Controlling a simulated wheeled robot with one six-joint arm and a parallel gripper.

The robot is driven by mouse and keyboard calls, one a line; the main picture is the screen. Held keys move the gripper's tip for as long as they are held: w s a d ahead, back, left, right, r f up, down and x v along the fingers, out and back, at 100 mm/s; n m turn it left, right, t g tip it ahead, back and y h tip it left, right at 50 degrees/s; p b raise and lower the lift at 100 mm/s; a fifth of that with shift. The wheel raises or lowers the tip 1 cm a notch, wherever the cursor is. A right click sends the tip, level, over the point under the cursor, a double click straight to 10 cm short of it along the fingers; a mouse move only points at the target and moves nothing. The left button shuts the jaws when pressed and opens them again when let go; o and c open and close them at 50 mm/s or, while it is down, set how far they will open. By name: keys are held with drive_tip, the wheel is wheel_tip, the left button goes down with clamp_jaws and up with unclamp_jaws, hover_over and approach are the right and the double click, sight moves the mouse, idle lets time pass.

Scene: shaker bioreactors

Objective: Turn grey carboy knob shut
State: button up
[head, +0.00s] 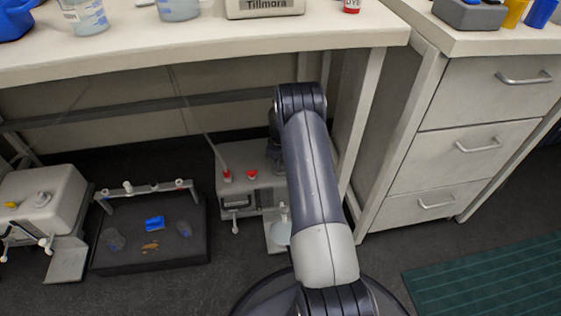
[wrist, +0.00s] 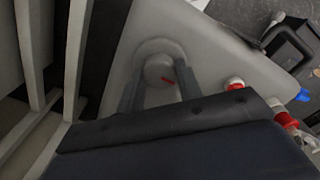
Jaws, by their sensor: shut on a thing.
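The pale grey carboy unit (head: 245,160) stands on the floor under the bench, partly hidden behind my arm. Its top (wrist: 215,50) fills the middle of the wrist view. In the head view my arm hides the knob, and the gripper shows only in part.
Two red caps (head: 227,176) (head: 252,174) are on the unit. A dark shaker platform (head: 150,245) and a second pale unit (head: 45,200) stand to the left. A bench leg (head: 360,120) and drawer cabinet (head: 470,130) are close on the right. The bench top (head: 200,50) overhangs the unit.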

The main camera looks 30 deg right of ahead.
drive_tip(key=shift+m, duration=0.3)
drive_tip(key=m, duration=0.8)
drive_tip(key=shift+m, duration=0.3)
drive_tip(key=m, duration=0.4)
drive_tip(key=shift+m, duration=2.1)
drive_tip(key=o, duration=1)
